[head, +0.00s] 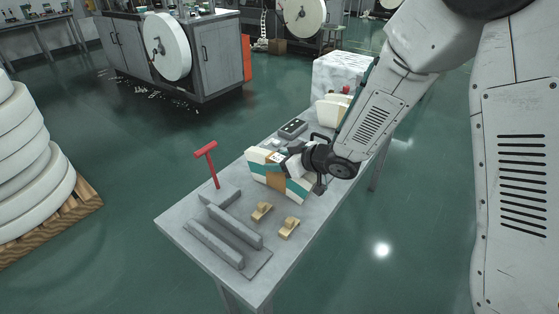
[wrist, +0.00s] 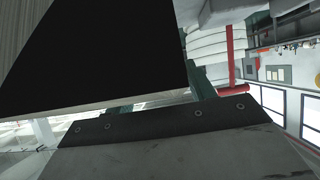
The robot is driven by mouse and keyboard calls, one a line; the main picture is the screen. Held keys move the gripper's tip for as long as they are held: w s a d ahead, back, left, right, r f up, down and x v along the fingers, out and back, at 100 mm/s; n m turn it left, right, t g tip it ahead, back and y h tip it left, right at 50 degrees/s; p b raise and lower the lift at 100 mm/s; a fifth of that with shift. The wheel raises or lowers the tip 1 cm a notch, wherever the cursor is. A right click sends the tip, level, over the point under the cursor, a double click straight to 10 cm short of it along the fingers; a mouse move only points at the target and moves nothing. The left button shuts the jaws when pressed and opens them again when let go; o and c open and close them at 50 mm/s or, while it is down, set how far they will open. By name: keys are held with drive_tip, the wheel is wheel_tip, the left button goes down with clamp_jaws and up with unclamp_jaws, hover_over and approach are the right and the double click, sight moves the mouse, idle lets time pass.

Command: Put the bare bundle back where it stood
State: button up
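A white bundle with a teal stripe and a tan middle (head: 274,181) stands on the grey table in the head view. My gripper (head: 297,166) is right at its upper right side and covers part of it. A second pale bundle (head: 333,110) stands farther back, partly behind my arm; I cannot tell whether it is bare. In the wrist view, a large dark shape and a finely lined grey surface (wrist: 25,40) are very close to the lens. A riveted dark plate crosses below them. The fingertips are not clear, so I cannot tell whether they grip the bundle.
On the table (head: 185,222) stand a grey railed fixture (head: 228,238), a red T-handle (head: 208,160), two brass-coloured pieces (head: 262,211) and a dark box (head: 292,128). A white block (head: 340,75) stands behind. White reels (head: 30,150) are stacked on a pallet at left.

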drive_tip(key=shift+r, duration=0.1)
drive_tip(key=shift+s+d+r, duration=0.15)
drive_tip(key=shift+d+r, duration=0.05)
wheel_tip(320, 180, up, 5)
hover_over(313, 179)
drive_tip(key=shift+a+r, duration=0.1)
drive_tip(key=shift+r, duration=0.1)
drive_tip(key=shift+r, duration=0.1)
drive_tip(key=d+r+m+t+h, duration=0.1)
drive_tip(key=d+r+m+h, duration=0.1)
drive_tip(key=d+r+h, duration=0.3)
drive_tip(key=d+r+m+t+h, duration=0.1)
drive_tip(key=d+r+m+h, duration=0.1)
drive_tip(key=d, duration=0.5)
drive_tip(key=s+d+r+m+g+h, duration=0.1)
drive_tip(key=s+d+r+m+h, duration=0.25)
drive_tip(key=s+d, duration=0.25)
drive_tip(key=s+a+r+m+g, duration=0.1)
drive_tip(key=s+g, duration=0.6)
drive_tip(key=s, duration=1.5)
drive_tip(key=shift+s+a+r+m+y, duration=0.2)
drive_tip(key=shift+r+m+y, duration=0.25)
drive_tip(key=shift+m, duration=0.5)
